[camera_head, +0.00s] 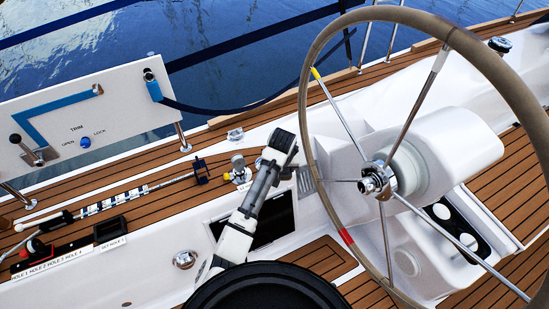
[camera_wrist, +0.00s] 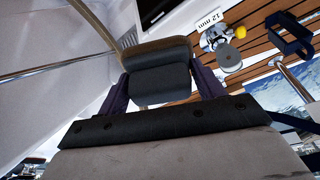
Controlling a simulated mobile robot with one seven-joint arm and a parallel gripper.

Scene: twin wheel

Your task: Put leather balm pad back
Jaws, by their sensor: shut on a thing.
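In the wrist view my gripper (camera_wrist: 161,90) is shut on the leather balm pad (camera_wrist: 160,80), a dark grey block with a brownish far part, held between both dark fingers. In the head view my gripper (camera_head: 284,143) is raised over the side deck, just left of the steering wheel (camera_head: 330,205). I cannot make out the pad there. The wheel's leather-covered rim (camera_wrist: 95,20) also shows in the wrist view, close to the pad; I cannot tell whether they touch. A small black open tray (camera_head: 110,229) with a white label stands at the far left.
A labelled holder (camera_head: 45,258) with a red part is left of the tray. A striped rod (camera_head: 120,202) lies behind them. A white trim panel (camera_head: 85,125) stands at the rail. A winch-like fitting (camera_head: 238,168) is near my gripper. The wheel spokes crowd the right.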

